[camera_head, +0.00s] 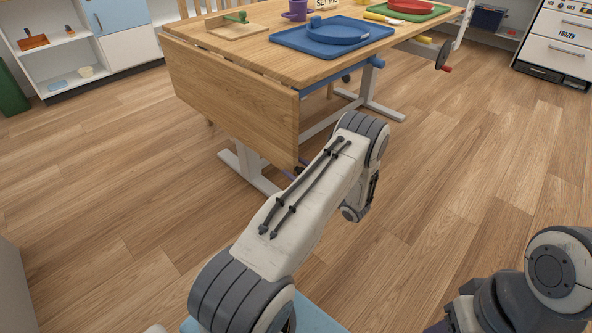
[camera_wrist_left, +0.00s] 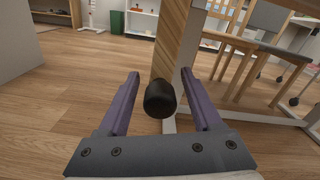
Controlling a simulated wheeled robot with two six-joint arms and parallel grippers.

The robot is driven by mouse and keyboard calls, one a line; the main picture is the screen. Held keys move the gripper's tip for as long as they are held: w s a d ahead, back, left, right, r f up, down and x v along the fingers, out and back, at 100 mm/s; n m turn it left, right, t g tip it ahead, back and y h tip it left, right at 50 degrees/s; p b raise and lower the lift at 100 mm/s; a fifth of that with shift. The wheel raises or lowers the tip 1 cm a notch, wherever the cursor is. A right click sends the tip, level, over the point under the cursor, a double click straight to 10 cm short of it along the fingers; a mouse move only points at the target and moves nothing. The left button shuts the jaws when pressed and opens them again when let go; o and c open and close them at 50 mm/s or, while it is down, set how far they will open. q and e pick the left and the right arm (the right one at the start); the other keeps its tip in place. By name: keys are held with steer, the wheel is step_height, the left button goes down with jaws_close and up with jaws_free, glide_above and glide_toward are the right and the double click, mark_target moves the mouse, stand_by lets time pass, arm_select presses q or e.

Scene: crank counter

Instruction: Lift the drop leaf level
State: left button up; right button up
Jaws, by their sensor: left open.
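The drop leaf (camera_head: 230,100) is a light wood panel hanging steeply down from the near left end of the wooden table (camera_head: 240,52). In the left wrist view the leaf (camera_wrist_left: 174,42) shows as an upright wooden slab, seen nearly edge-on. A black rounded knob (camera_wrist_left: 160,99) stands at its lower end. My left gripper (camera_wrist_left: 160,73) is open, its two purple fingers on either side of the knob in that view; I cannot tell whether they touch it. In the head view my left gripper (camera_head: 297,171) is mostly hidden behind my arm, by the leaf's lower corner.
A blue tray (camera_head: 290,40), a purple mug (camera_head: 295,10) and a green-handled board (camera_head: 237,28) are on the tabletop. A crank wheel (camera_head: 444,55) is at the table's right side. Chairs (camera_wrist_left: 237,45) stand beyond the leaf. Wide floor is clear around the table.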

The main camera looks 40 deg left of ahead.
arm_select(q)
steer(key=shift+c, duration=0.3)
jaws_close()
stand_by(1.2)
